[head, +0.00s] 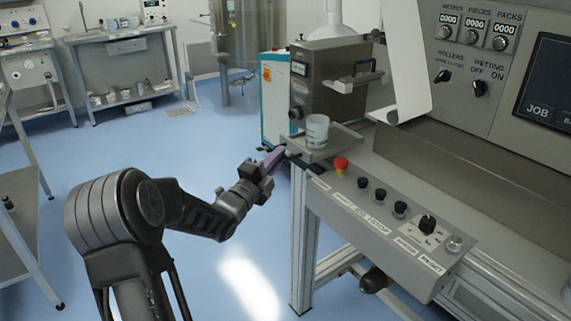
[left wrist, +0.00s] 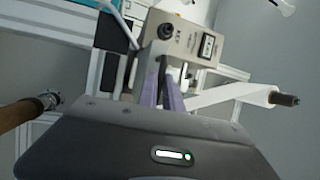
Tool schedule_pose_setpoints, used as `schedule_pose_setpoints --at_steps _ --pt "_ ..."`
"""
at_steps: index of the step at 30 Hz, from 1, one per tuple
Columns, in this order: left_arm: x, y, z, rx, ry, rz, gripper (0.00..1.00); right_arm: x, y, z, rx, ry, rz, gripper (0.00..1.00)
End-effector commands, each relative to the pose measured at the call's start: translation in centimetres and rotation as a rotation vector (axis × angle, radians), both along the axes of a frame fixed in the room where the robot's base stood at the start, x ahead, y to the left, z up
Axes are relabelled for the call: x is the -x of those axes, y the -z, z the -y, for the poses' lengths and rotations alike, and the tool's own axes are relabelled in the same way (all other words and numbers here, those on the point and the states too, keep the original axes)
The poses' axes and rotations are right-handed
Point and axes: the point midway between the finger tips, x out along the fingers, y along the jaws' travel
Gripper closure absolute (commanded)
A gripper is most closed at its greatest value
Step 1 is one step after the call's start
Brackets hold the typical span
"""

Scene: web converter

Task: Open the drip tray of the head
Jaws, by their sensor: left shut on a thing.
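The head (head: 328,78) is a grey box unit at the back left end of the machine. The drip tray (head: 335,143) is a flat grey plate below it, with a translucent cup (head: 316,131) standing on it. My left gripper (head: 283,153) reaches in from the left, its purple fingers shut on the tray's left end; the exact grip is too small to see. In the left wrist view the purple fingers (left wrist: 163,97) point at the area below the head (left wrist: 183,40), and the tray is hard to make out. My right gripper is not in view.
The control panel (head: 385,222) with a red button (head: 341,164) and black knobs lies right of the tray. A white web (head: 408,60) hangs beside the head. The blue floor left of the machine is open; a side table (head: 18,215) stands far left.

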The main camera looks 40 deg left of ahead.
Motion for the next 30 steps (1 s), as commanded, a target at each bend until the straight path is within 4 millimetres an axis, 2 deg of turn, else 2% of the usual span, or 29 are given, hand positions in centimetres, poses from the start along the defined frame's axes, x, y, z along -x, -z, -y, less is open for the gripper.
schedule_pose_setpoints --at_steps 1,5,14,15,22,30 --pt "0.8 0.3 -0.3 -0.001 -0.003 0.000 1.00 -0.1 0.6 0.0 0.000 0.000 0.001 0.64" --pt "2.0 0.1 -0.6 0.001 -0.003 0.000 1.00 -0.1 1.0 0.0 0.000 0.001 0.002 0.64" --pt "2.2 0.0 -0.6 0.003 -0.003 0.000 1.00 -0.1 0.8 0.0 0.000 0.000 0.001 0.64" --pt "2.1 0.0 -0.6 0.002 -0.003 0.000 0.87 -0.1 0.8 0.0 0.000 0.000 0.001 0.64" --pt "2.1 -0.1 -0.6 0.001 -0.002 0.001 0.69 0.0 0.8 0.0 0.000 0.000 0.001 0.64" --pt "2.2 -0.1 -0.6 0.001 -0.001 0.001 0.69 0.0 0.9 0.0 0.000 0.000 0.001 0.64"
